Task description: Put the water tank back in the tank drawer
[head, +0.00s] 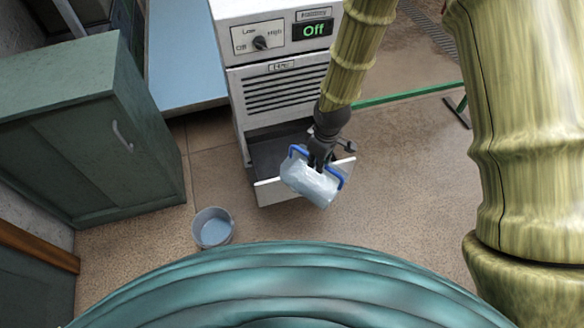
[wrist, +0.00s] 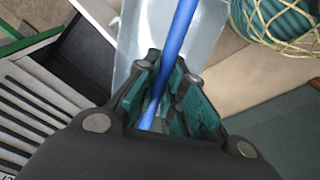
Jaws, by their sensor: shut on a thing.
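The water tank (head: 311,184) is a pale translucent box with a blue handle, held tilted over the front of the open drawer. My gripper (head: 321,160) is above it. In the wrist view my gripper (wrist: 165,95) is shut on the blue handle (wrist: 178,40), with the pale tank (wrist: 140,40) beyond it. The tank drawer (head: 268,190) is pulled out at the bottom of the white machine, and its dark inside shows empty at the left. The tank and gripper hide part of the drawer's right side and front.
The white machine (head: 232,100) has a vent and a display reading "Off". A grey-blue bucket (head: 212,228) stands on the floor left of the drawer. A green cabinet (head: 95,130) stands at the left. A green bar (head: 405,94) lies at the right.

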